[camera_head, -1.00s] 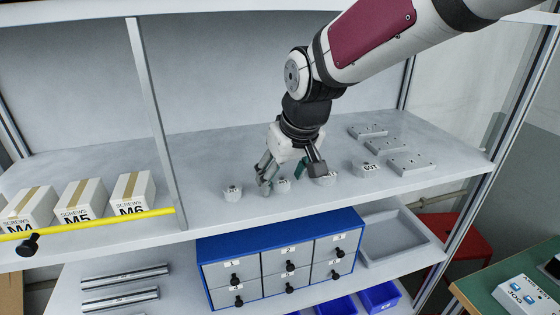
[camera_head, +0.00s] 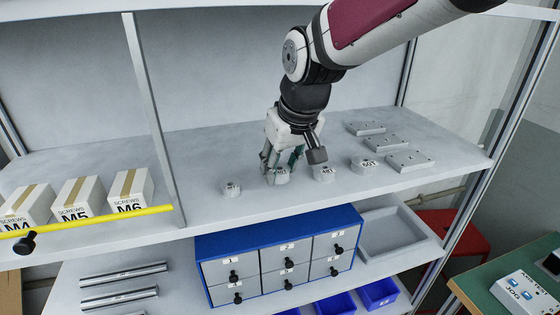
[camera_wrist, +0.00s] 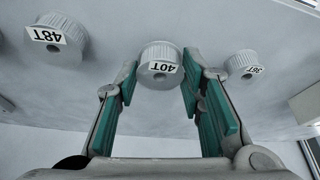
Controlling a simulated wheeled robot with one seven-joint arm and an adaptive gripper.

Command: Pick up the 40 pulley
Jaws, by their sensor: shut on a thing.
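The 40 pulley (camera_wrist: 158,58) is a short light-grey toothed cylinder marked 40T in the wrist view. It shows between the green-padded fingers of my gripper (camera_wrist: 160,80), which is shut on it near the fingertips. In the head view the same pulley (camera_head: 279,178) is at the shelf surface under my gripper (camera_head: 282,166), partly hidden by the fingers. I cannot tell whether it is off the shelf.
A 36T pulley (camera_wrist: 246,64) stands to one side and a larger 48T pulley (camera_wrist: 57,38) to the other. A 60T pulley (camera_head: 364,165) and flat grey plates (camera_head: 383,143) lie further right. The shelf (camera_head: 205,160) is clear behind and left.

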